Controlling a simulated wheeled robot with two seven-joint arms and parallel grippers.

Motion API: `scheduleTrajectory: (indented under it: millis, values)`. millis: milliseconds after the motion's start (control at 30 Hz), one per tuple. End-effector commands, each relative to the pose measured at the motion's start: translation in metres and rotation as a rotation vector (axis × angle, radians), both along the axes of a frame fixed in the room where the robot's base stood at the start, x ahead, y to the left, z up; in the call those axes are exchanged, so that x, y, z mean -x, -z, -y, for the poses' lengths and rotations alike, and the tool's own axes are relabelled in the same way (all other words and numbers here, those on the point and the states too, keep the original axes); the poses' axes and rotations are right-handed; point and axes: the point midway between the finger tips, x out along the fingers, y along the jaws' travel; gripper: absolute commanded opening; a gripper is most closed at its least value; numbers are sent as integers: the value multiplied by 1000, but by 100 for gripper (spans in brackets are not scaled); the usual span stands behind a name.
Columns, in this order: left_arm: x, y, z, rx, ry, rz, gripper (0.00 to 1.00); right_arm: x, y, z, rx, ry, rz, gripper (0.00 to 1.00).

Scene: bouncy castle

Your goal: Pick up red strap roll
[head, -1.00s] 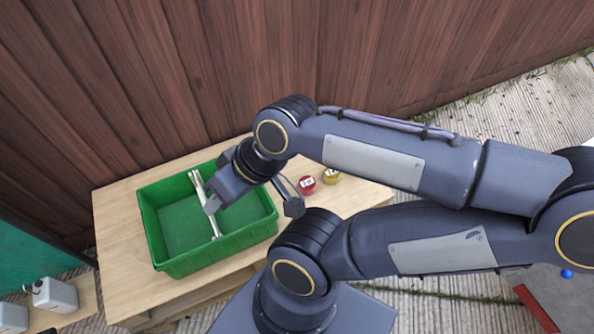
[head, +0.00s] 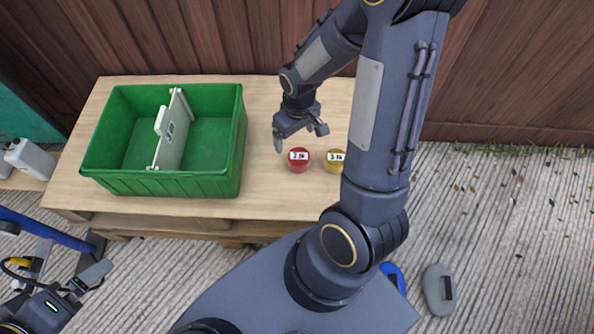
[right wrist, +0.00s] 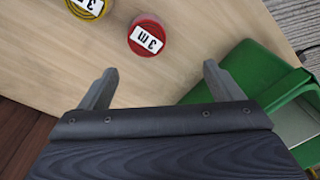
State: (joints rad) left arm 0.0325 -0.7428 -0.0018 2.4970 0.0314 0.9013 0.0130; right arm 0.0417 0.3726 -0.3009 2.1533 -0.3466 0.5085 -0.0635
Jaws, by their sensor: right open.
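The red strap roll (head: 299,166) stands on the wooden table with a white label on it. In the right wrist view the red roll (right wrist: 147,38) shows its label reading "3 m", ahead of the fingertips and a little left of the middle between them. My right gripper (head: 300,138) is open and empty above the table, just behind the red roll in the head view. Both of its fingers (right wrist: 160,72) show apart in the wrist view, not touching the roll. My left gripper (head: 68,290) shows partly at the lower left, away from the table; its jaw opening is unclear.
A yellow roll (head: 334,166) stands close to the right of the red one. A green crate (head: 213,182) with a pale divider (head: 172,135) sits on the left of the table (head: 265,190). A wooden fence (head: 230,40) rises behind. Bare tabletop lies between crate and red roll.

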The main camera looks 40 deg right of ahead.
Motion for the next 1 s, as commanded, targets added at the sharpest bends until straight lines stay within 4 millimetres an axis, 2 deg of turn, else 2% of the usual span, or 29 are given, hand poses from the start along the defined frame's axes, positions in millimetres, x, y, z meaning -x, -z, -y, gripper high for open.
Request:
scheduleTrajectory:
  millis: [33,133,467,733,833,1000]
  values:
    - [0,15,0,0,0,1,98,-1,29,3,16,-18,-22,86]
    - [0,22,0,0,0,1,98,-2,50,7,35,-43,-43,86]
    - [0,35,0,0,0,1,98,-3,88,10,45,-54,-53,86]
    - [0,52,0,0,0,1,98,-7,126,10,45,-54,-54,86]
    - [0,54,0,0,0,1,98,-7,134,11,45,-53,-52,86]
    - [0,53,0,0,0,1,98,-8,135,11,45,-53,-51,86]
